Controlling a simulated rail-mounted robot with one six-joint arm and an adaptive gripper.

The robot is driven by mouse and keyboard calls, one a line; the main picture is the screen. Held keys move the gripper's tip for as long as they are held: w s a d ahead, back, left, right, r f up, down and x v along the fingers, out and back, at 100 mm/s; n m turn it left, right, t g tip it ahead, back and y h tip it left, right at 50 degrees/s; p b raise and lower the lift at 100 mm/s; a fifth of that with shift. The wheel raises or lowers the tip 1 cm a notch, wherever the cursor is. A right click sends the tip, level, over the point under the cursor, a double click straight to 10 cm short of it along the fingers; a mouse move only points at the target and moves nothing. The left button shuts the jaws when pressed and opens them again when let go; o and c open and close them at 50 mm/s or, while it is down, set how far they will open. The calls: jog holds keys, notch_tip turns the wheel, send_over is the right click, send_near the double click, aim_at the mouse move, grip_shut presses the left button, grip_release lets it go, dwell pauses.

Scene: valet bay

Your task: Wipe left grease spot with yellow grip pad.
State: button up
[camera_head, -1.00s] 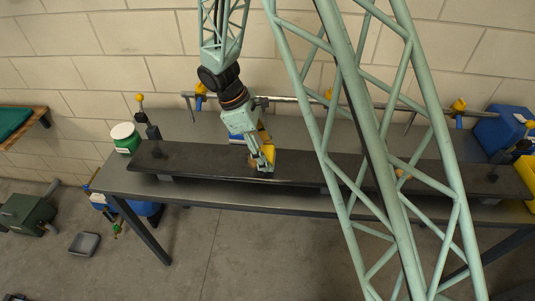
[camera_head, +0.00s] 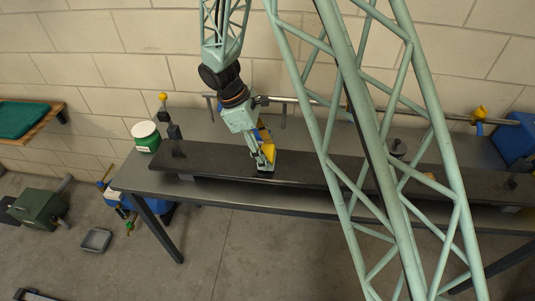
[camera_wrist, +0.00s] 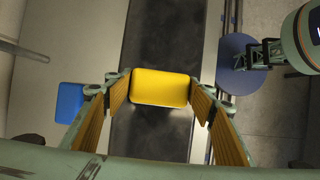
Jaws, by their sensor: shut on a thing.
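The yellow grip pad (camera_head: 269,149) is held between the fingers of my gripper (camera_head: 264,161), over the left half of the long dark board. It also shows in the wrist view (camera_wrist: 161,87), with a finger on each side. The pad is low over the board; I cannot tell whether it touches it. The dark board (camera_head: 225,165) shows in the wrist view with a cloudy, smeared patch (camera_wrist: 150,134) just below the pad. I cannot tell whether this patch is the left grease spot. My gripper hides part of the board.
The board lies along a grey workbench (camera_head: 145,183). A blue case (camera_head: 515,143) stands at the far right. My lattice column hides the middle right.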

jog(key=r, duration=0.2)
jog(key=r+p, duration=0.1)
jog(key=shift+s+d+r, duration=0.1)
jog(key=shift+d, duration=0.2)
jog(key=shift+w+a+r+p, duration=0.2)
jog(key=shift+r+p, duration=0.15)
jog(key=shift+r, duration=0.25)
jog(key=shift+s+d+r+p, duration=0.1)
jog(key=shift+r+p, duration=0.75)
jog(key=shift+r, duration=0.75)
